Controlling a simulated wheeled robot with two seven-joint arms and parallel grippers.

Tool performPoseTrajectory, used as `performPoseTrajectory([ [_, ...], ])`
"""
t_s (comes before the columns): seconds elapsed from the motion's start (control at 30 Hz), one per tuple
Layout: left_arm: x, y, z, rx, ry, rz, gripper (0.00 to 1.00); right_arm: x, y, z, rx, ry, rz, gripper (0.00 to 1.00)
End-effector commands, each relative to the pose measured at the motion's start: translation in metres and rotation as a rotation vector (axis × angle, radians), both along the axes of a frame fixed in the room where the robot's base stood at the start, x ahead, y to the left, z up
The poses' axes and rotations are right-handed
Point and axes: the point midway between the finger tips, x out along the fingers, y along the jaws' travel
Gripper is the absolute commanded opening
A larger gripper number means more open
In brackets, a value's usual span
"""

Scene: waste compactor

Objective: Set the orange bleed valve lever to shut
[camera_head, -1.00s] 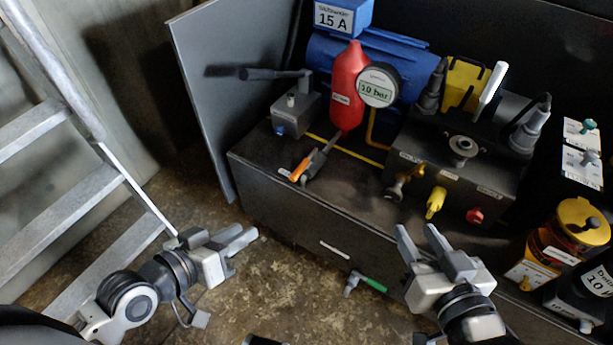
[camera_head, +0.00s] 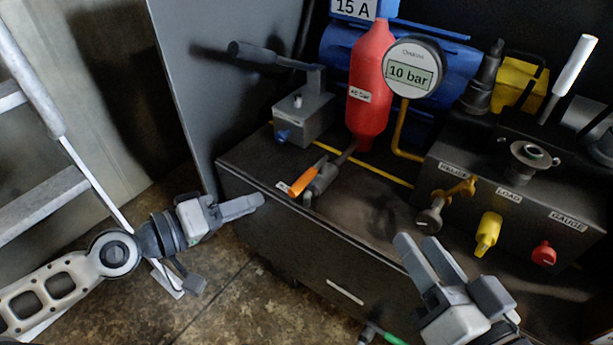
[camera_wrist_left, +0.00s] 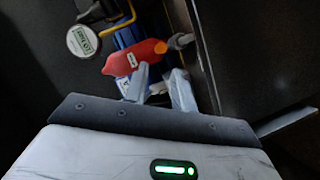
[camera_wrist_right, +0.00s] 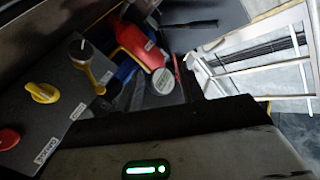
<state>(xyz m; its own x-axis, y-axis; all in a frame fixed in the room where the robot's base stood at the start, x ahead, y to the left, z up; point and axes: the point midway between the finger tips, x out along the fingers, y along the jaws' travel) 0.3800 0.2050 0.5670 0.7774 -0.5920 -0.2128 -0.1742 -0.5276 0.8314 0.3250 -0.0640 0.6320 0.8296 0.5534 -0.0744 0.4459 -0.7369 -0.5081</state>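The orange bleed valve lever (camera_head: 308,178) sits on a grey valve (camera_head: 322,180) on the dark bench top, near its front left edge. The lever points down and left, roughly in line with the grey pipe that runs towards the red cylinder (camera_head: 370,90). My left gripper (camera_head: 258,203) is open and empty, left of and below the lever and apart from it. My right gripper (camera_head: 418,245) is open and empty in front of the bench, right of the lever.
A gauge (camera_head: 413,68) reads 10 bar. A hand pump with a long dark handle (camera_head: 270,56) stands behind the lever. A grey panel (camera_head: 200,80) rises left, with a ladder (camera_head: 45,205) beyond.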

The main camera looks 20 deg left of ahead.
Motion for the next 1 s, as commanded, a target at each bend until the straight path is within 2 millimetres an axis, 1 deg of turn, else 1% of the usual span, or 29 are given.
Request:
performPoseTrajectory([
  [0.03, 0.009, -0.004, 0.003, -0.008, -0.006, 0.007, 0.26, 0.001, -0.001, 0.003, -0.020, -0.004, -0.003, 0.39],
  [0.13, 0.023, -0.017, 0.000, -0.008, -0.005, 0.005, 0.26, 0.002, -0.002, 0.001, -0.054, -0.001, -0.008, 0.39],
  [0.3, 0.052, -0.038, -0.013, -0.007, -0.004, 0.005, 0.26, 0.002, -0.003, -0.004, -0.068, -0.002, -0.010, 0.39],
  [0.5, 0.082, -0.061, -0.022, -0.004, -0.003, 0.002, 0.26, 0.002, -0.002, -0.004, -0.050, -0.004, -0.008, 0.39],
  [0.7, 0.098, -0.074, -0.028, -0.001, 0.000, 0.002, 0.26, 0.001, -0.001, -0.002, -0.028, -0.007, -0.005, 0.39],
  [0.83, 0.102, -0.077, -0.029, 0.000, 0.000, 0.001, 0.26, 0.001, -0.001, 0.000, -0.019, -0.010, -0.004, 0.39],
  [1.0, 0.102, -0.077, -0.029, 0.001, 0.001, 0.001, 0.26, 0.001, -0.001, 0.001, -0.016, -0.012, -0.005, 0.39],
])
